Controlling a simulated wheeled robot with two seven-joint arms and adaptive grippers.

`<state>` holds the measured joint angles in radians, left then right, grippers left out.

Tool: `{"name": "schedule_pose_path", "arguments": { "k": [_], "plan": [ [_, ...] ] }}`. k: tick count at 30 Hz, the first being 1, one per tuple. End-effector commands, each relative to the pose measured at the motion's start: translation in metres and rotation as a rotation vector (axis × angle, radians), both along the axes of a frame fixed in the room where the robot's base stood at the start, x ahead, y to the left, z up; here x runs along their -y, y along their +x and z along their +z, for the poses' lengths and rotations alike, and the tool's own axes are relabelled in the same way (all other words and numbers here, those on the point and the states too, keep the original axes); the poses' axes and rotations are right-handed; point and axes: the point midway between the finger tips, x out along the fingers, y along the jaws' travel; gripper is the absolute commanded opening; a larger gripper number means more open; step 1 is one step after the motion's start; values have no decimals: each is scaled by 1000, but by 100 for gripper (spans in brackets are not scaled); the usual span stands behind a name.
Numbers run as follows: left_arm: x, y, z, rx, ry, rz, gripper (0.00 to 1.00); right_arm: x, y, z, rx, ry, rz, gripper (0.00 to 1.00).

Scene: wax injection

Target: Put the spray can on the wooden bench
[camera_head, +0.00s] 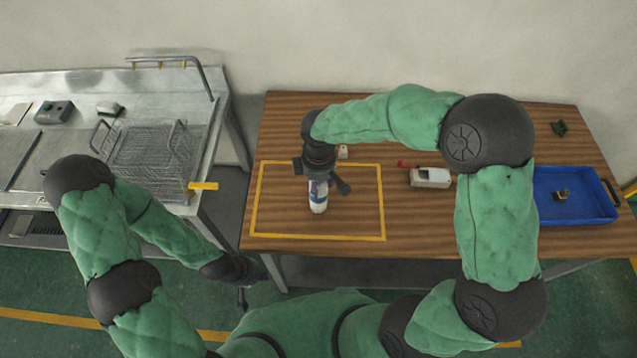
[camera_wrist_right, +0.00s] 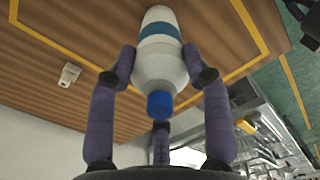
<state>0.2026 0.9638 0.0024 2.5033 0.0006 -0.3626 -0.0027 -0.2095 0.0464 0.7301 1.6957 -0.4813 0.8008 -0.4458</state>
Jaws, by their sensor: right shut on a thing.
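The spray can (camera_head: 318,197) is white with a blue band, and its blue cap shows in the right wrist view (camera_wrist_right: 159,104). It is over the yellow-taped rectangle on the wooden bench (camera_head: 430,228). My right gripper (camera_head: 319,180) comes from above and is shut on the can, with fingers on both sides of its body. The can's base points toward the bench; I cannot tell whether it touches the wood. My left gripper (camera_head: 243,290) hangs low in front of the gap between the tables, apart from the can; its fingers are too small to read.
A small white block (camera_head: 343,152) lies behind the can. A white and red device (camera_head: 430,177) and a blue tray (camera_head: 573,205) are further right on the bench. A metal table with a wire basket (camera_head: 150,155) stands to the left.

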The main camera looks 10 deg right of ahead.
Motion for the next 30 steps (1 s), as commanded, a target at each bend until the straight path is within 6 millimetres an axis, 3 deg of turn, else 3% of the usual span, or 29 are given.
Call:
{"name": "schedule_pose_path", "arguments": {
  "k": [10, 11, 13, 24, 30],
  "plan": [
    [0, 0, -2, 0, 0, 0, 0, 0, 0, -3, 1, 0, 0, 0],
    [0, 0, -2, 0, 0, 0, 0, 0, 0, -3, 1, 0, 0, 52],
    [0, 0, -1, 0, 0, 0, 0, 0, 0, -2, 1, 0, 0, 72],
    [0, 0, -1, 0, 0, 0, 0, 0, 0, -1, 1, 0, 0, 73],
    [0, 0, 5, 0, 0, 0, 0, 0, 1, 19, 4, 0, 0, 73]
  ]
}}
